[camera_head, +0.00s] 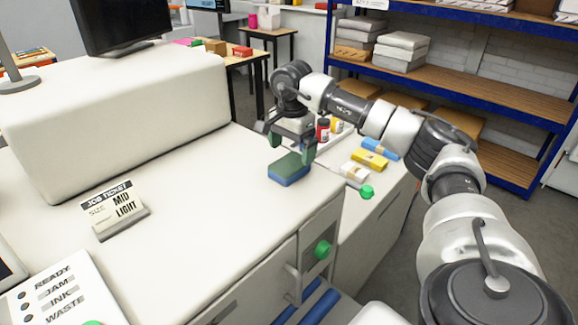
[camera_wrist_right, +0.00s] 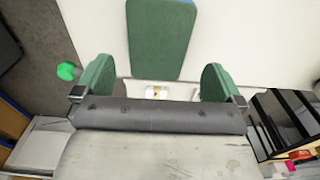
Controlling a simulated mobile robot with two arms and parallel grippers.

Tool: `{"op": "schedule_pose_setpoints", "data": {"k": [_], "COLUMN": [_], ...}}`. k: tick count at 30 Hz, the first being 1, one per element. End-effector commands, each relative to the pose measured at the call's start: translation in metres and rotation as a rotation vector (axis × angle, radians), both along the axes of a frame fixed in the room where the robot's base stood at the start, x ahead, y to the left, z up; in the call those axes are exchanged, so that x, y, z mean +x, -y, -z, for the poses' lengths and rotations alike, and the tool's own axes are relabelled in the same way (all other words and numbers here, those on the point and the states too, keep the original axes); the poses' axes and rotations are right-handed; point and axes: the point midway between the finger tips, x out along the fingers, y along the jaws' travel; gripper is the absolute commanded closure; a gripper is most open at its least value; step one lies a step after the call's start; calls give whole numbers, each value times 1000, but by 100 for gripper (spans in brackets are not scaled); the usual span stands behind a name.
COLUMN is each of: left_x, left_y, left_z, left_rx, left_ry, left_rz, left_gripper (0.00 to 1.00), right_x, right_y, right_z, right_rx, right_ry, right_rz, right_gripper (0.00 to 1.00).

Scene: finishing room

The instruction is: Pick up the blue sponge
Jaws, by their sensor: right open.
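The blue sponge (camera_head: 288,174) lies flat on the white machine top near its right edge; its upper side is green and its lower part blue. In the right wrist view its green face (camera_wrist_right: 160,38) shows at top centre, with a trace of blue at the picture's edge. My right gripper (camera_head: 291,146) is over the sponge, open and empty. In the wrist view its two green-padded fingers (camera_wrist_right: 156,82) are spread wide, and the sponge lies lengthwise beyond the space between them. My left gripper is not in view.
A lower side surface at the right holds a red bottle (camera_head: 323,130), a yellow block (camera_head: 369,160), a blue item (camera_head: 380,148) and a white wrapped item (camera_head: 355,172). A job ticket sign (camera_head: 115,208) stands at the left. The machine top between the sign and sponge is clear.

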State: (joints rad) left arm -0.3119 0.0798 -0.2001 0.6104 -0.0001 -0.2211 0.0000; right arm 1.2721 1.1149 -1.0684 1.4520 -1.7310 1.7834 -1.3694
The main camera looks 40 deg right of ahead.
Motion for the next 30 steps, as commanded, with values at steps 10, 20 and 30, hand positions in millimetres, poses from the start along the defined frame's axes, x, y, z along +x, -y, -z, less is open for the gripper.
{"op": "schedule_pose_setpoints", "data": {"k": [10,20,30], "left_x": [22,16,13], "left_y": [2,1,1], "left_z": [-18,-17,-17], "left_rx": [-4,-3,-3], "left_ry": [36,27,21], "left_rz": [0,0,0], "left_gripper": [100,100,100], "right_x": [-4,-3,-3], "right_y": [-3,-3,-3], "right_z": [41,42,42], "right_rx": [0,0,0], "right_ry": [-3,-1,-1], "right_rz": [1,1,1], "right_gripper": [1,18,54]}}
